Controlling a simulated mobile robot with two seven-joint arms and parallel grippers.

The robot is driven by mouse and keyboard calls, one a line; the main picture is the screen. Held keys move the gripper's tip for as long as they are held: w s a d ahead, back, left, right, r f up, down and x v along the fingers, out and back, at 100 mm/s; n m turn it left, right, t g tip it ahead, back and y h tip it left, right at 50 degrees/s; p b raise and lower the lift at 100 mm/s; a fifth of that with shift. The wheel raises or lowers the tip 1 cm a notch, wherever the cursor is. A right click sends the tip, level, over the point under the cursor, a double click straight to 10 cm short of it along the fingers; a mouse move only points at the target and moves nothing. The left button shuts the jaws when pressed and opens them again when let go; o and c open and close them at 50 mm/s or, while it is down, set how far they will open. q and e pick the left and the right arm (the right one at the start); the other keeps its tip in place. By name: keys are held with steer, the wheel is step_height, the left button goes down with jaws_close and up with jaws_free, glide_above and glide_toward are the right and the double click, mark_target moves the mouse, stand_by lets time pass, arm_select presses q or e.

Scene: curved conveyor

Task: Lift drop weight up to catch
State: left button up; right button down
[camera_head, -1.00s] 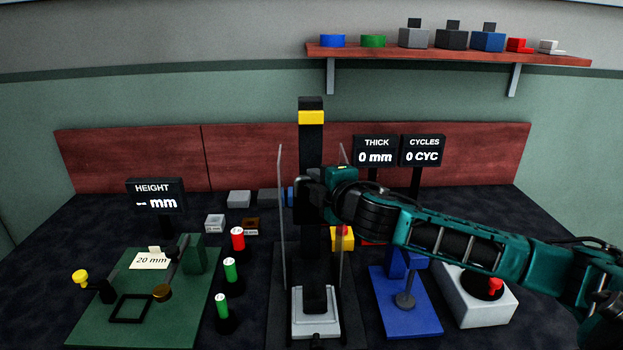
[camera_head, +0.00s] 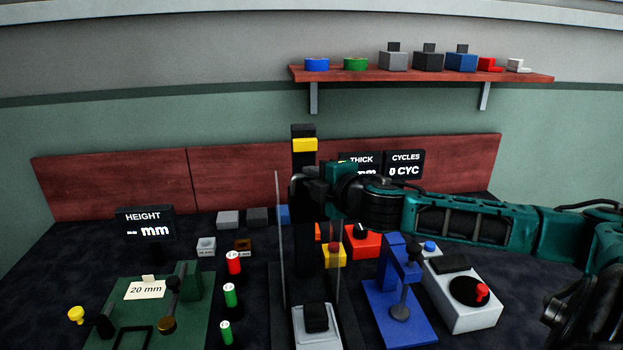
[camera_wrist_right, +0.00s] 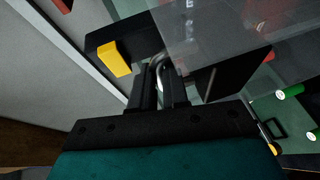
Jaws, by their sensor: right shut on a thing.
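A black upright post stands on the test stand, with a yellow catch (camera_head: 305,145) near its top; the catch also shows in the wrist view (camera_wrist_right: 114,58). My right gripper (camera_head: 312,186) is at the post, a little below the catch. In the wrist view its two dark fingers (camera_wrist_right: 158,95) are shut on a curved metal handle (camera_wrist_right: 154,72). The dark drop weight (camera_head: 299,190) is mostly hidden behind the gripper and blends with the post. A gap shows between it and the catch. My left gripper is not in view.
Clear guard panels (camera_head: 279,235) flank the post. Below stand a grey plate (camera_head: 316,335) with a black block. A green fixture (camera_head: 185,320) is at left, a blue stand (camera_head: 398,318) and a white box (camera_head: 468,310) at right. A shelf (camera_head: 420,74) is on the wall.

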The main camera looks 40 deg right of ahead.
steer(key=shift+w+r, duration=0.1)
steer(key=shift+r, duration=0.4)
steer(key=c, duration=1.1)
jaws_free()
steer(key=shift+d+f, duration=0.1)
steer(key=shift+c, duration=0.2)
steer(key=shift+s+f, duration=0.1)
steer(key=shift+s, duration=0.35)
steer(key=p+v, duration=0.2)
steer(key=v, duration=1)
steer(key=shift+f, duration=0.1)
